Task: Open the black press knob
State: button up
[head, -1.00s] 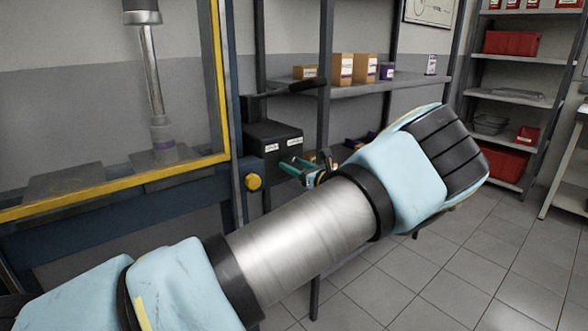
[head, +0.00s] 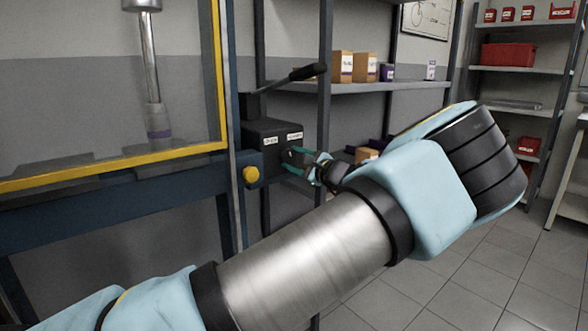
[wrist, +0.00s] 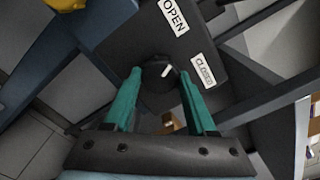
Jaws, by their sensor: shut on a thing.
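The black press knob (wrist: 155,88) is a round dark knob with a white pointer mark, on the face of a dark control box (head: 265,130). An "OPEN" label (wrist: 173,16) and a "CLOSED" label (wrist: 203,70) are on the same face. In the head view my gripper (head: 293,162) reaches the box's front; the knob is largely hidden there.
A press frame with a yellow-edged guard (head: 120,166) stands left of the box, with a yellow button (head: 251,174) close by. A black lever (head: 307,72) sticks out above the box. Shelving with boxes (head: 364,68) stands behind. Floor on the right is clear.

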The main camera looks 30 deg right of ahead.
jog(key=shift+f+n+b, duration=0.1)
jog(key=shift+n+b, duration=0.5)
jog(key=shift+n, duration=0.1)
jog(key=o, duration=1.4)
jog(key=s, duration=0.3)
jog(key=s+d, duration=0.1)
jog(key=s, duration=0.3)
jog(key=s+d+b, duration=0.1)
jog(key=s, duration=0.2)
jog(key=shift+s, duration=0.3)
jog(key=shift+s, duration=0.1)
